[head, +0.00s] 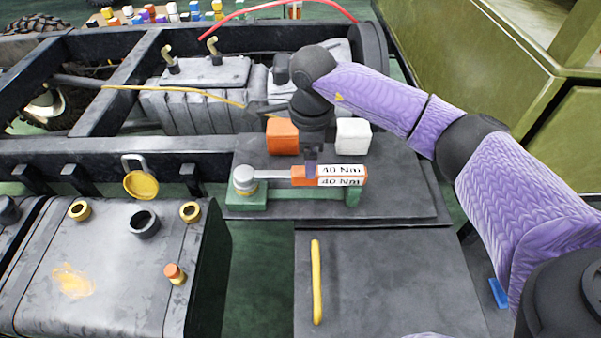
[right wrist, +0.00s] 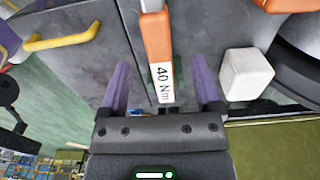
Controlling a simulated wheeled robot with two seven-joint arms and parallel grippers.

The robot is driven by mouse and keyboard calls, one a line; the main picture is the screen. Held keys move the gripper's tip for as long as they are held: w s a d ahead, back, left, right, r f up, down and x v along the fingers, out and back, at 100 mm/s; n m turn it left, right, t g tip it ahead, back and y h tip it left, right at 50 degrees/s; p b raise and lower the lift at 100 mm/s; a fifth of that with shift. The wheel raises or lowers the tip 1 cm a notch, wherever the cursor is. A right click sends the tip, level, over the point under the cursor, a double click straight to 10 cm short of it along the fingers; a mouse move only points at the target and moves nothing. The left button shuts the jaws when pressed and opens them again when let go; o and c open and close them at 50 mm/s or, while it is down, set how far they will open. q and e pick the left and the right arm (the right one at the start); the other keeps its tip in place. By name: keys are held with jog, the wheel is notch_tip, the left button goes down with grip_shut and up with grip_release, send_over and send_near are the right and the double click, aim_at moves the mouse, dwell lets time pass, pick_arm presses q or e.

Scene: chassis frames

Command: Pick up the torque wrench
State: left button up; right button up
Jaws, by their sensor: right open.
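The torque wrench (head: 275,173) lies across a green stand (head: 290,197) on a dark plate. It has a grey round head at its left end and an orange handle with white "40 Nm" labels at its right. My right gripper (head: 311,155) is over the orange handle in the head view. In the right wrist view the wrench handle (right wrist: 157,50) points in between the two purple fingers of my right gripper (right wrist: 164,85). The fingers are open, with a gap on each side of the handle. My left gripper is not in view.
An orange block (head: 282,136) and a white block (head: 353,136) stand behind the wrench, either side of my gripper. A grey cabinet with a yellow handle (head: 317,282) is in front. A grey tank (head: 110,265) with caps stands at left. The truck frame (head: 110,145) runs behind.

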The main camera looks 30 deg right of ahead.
aim_at(299, 179)
notch_tip(299, 179, down, 5)
jog(key=shift+s+a+f+b, duration=0.1)
jog(key=shift+b, duration=0.9)
jog(key=shift+f, duration=0.15)
jog(key=shift+c, duration=0.4)
jog(key=c, duration=0.5)
grip_shut()
